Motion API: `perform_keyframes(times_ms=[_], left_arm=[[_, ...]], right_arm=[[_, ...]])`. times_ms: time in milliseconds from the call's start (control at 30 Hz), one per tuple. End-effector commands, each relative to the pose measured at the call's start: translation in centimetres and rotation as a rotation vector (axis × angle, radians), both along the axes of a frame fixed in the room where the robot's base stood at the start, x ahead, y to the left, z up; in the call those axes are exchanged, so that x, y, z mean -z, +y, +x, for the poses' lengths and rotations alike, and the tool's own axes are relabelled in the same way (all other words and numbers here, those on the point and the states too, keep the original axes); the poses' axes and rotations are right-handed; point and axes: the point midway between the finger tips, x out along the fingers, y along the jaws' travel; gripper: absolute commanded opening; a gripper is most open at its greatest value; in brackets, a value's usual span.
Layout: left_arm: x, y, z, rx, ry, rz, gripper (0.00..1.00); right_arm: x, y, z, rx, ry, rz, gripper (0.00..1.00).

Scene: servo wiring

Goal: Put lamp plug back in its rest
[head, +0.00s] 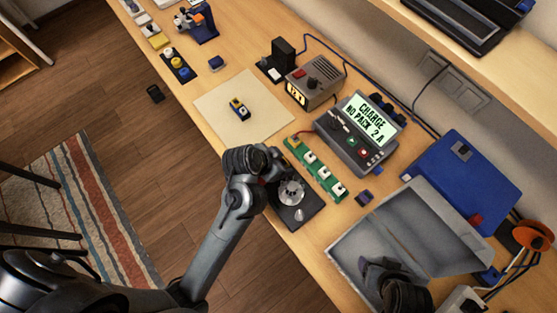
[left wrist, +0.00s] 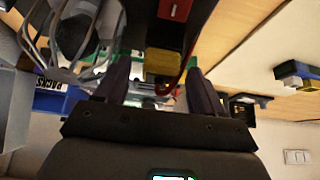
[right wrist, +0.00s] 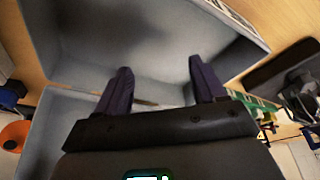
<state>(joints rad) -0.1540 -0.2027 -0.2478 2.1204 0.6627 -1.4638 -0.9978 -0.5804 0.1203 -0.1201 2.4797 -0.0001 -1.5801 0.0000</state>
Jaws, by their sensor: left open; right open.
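No part is plainly recognisable as the lamp plug or its rest. My left gripper (head: 277,168) is over the black base with a round metal top (head: 292,194), by the green strip with white blocks (head: 318,168); the arm hides part of this area. In the left wrist view, my left gripper (left wrist: 158,88) has its fingers apart, with a yellow block (left wrist: 165,65) and a red wire showing between or beyond them. Contact cannot be told. My right gripper (head: 385,275) is at the grey open box (head: 352,243). The right wrist view shows its fingers (right wrist: 160,72) apart and empty.
A charger with a lit screen (head: 362,130) and a grey-brown supply box (head: 313,82) stand behind the green strip. A blue case (head: 462,175) and an orange reel (head: 533,235) are at right. A pale mat (head: 225,122) holds a small blue-yellow piece.

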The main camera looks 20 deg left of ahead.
Motion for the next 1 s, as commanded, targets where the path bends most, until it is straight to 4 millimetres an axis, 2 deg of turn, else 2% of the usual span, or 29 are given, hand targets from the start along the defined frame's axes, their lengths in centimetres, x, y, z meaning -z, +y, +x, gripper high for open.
perform_keyframes(times_ms=[267, 700, 1000], left_arm=[[-1.1, 0.4, -0.5, 0.002, -0.001, 0.003, 0.69], [-7.2, 2.0, -3.8, 0.002, -0.002, 0.003, 0.69], [-9.1, 2.6, -4.9, 0.000, -0.002, 0.001, 0.69]], right_arm=[[-0.6, 0.0, 0.0, 0.000, 0.000, 0.000, 0.69], [-2.9, 0.0, 0.0, 0.000, 0.000, 0.000, 0.69], [-3.3, 0.0, 0.0, 0.000, -0.001, 0.000, 0.69]])
